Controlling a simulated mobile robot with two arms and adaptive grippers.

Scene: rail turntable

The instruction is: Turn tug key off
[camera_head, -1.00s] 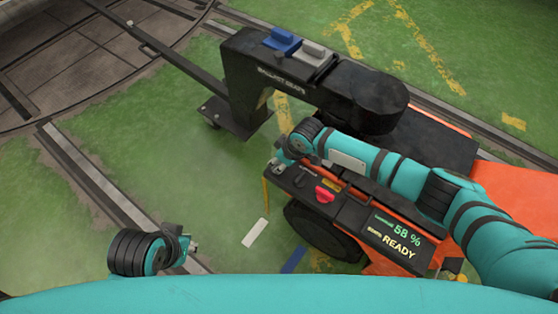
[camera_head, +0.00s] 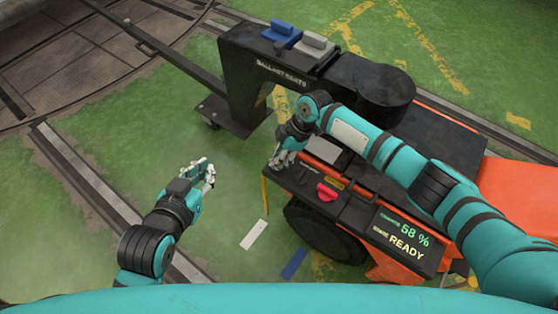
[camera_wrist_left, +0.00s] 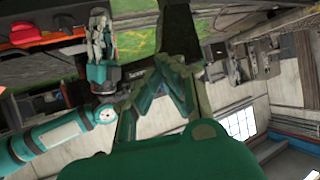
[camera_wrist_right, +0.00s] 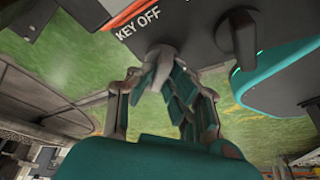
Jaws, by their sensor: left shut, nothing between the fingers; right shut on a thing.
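The tug (camera_head: 435,140) is an orange and black vehicle with a black control panel (camera_head: 345,212) along its near side. My right gripper (camera_head: 280,163) is at the left end of this panel. In the right wrist view its fingertips (camera_wrist_right: 158,80) are closed around the small grey key (camera_wrist_right: 163,55), below the white words "KEY OFF" (camera_wrist_right: 138,24). The key is hidden by the gripper in the head view. My left gripper (camera_head: 207,174) is shut and empty over the green floor, left of the tug. It also shows in the left wrist view (camera_wrist_left: 172,68).
A red knob (camera_head: 327,192) sits on the panel, right of my right gripper. A lit display (camera_head: 400,238) reads "58 %" and "READY". Green floor (camera_head: 130,165) lies clear at left.

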